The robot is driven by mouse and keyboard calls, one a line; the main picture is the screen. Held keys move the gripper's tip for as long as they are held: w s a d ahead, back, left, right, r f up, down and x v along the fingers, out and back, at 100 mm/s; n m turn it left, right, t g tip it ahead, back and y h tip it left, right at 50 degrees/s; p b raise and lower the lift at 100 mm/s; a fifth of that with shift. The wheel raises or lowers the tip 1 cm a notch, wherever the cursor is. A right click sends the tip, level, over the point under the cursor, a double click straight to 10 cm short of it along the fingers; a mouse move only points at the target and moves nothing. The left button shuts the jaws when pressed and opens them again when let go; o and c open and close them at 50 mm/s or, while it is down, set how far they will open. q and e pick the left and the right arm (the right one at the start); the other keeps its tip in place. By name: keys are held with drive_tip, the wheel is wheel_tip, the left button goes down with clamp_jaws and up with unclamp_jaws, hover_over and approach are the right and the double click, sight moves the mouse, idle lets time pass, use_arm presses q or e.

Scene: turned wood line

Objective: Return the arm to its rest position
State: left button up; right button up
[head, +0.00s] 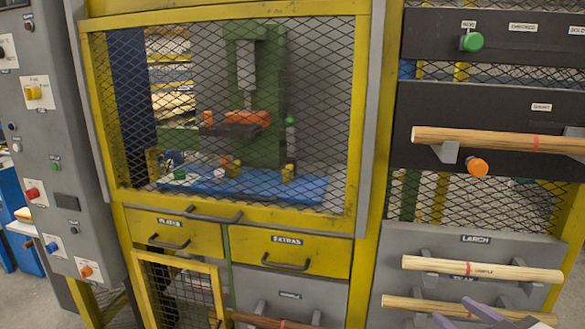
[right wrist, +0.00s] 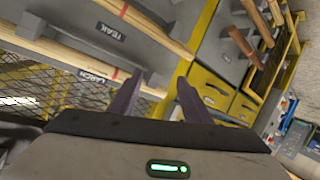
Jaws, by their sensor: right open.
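My right gripper (head: 452,309) shows at the lower right of the head view as two purple fingers. They are in front of the lowest light wooden rod (head: 405,303). In the right wrist view the same gripper (right wrist: 160,90) has its fingers spread, with nothing between them. The rods on the grey panel lie beyond the fingertips there. My left gripper is in neither view.
A light rod (head: 480,268) rests on brackets under the "LARCH" label, and another rod (head: 500,138) rests higher on a dark panel. A yellow-framed mesh cage (head: 235,110) stands left, above yellow drawers (head: 290,255). A grey control panel (head: 45,140) stands far left.

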drive_tip(key=s+a+f+m+g, duration=0.1)
drive_tip(key=s+a+f+g, duration=0.1)
drive_tip(key=s+a+f, duration=0.6)
drive_tip(key=s+a+f+m+g+y+p, duration=0.1)
drive_tip(key=s+a+f+g, duration=0.2)
drive_tip(key=s+a+f, duration=0.6)
drive_tip(key=s+f, duration=0.5)
drive_tip(key=f, duration=0.3)
drive_tip(key=shift+f+p, duration=0.25)
drive_tip(key=shift+p, duration=0.05)
idle(1.2)
